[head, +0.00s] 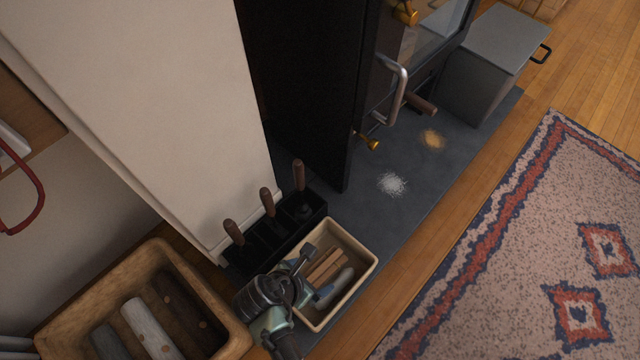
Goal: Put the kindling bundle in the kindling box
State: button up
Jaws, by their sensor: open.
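The kindling bundle (326,265), several light brown sticks side by side, lies inside a small cream box that I take to be the kindling box (368,257). My gripper (316,272) is over the left part of this box, with its jaws apart near the left end of the sticks. It is open, and I cannot tell whether a finger touches the sticks. My wrist hides the box's left side. A grey rounded shape beside the sticks is unclear.
A black stand (263,241) with several brown-handled tools adjoins the box. A wooden crate of logs (232,331) is at lower left. The black stove (310,90), grey metal bin (490,65) and patterned rug (530,220) lie beyond. The dark hearth (405,215) has pale and orange patches.

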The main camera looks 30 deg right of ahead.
jog(key=w+p+v, duration=0.1)
jog(key=p+v, duration=0.2)
jog(key=v, duration=0.3)
jog(key=shift+s, duration=0.45)
jog(key=shift+a+r, duration=0.1)
jog(key=shift+r, duration=0.05)
